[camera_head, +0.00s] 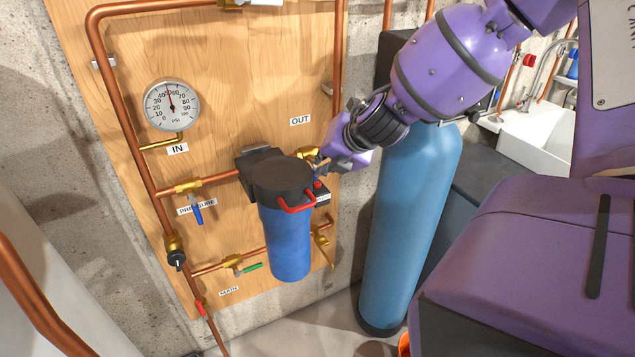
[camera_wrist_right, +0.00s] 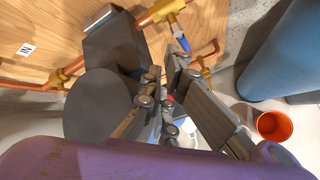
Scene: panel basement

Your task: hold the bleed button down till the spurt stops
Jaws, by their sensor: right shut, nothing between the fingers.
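The filter housing has a black cap (camera_head: 281,178) and a blue bowl (camera_head: 287,245); it hangs on the wooden panel. A small red button (camera_head: 318,184) shows at the right of the cap, and a red spot (camera_wrist_right: 170,99) shows between my finger links in the wrist view. A red curved handle (camera_head: 297,208) is at the cap's front. My right gripper (camera_head: 319,166) is shut and empty, close above and behind the button; I cannot tell whether it touches. No spurt is clearly visible. My left gripper is out of view.
Copper pipes and a gauge (camera_head: 172,104) surround the filter, with a blue-handled valve (camera_head: 197,213) and a green-handled valve (camera_head: 250,267). A tall blue tank (camera_head: 408,220) stands close at the right. An orange bucket (camera_wrist_right: 274,126) stands on the floor.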

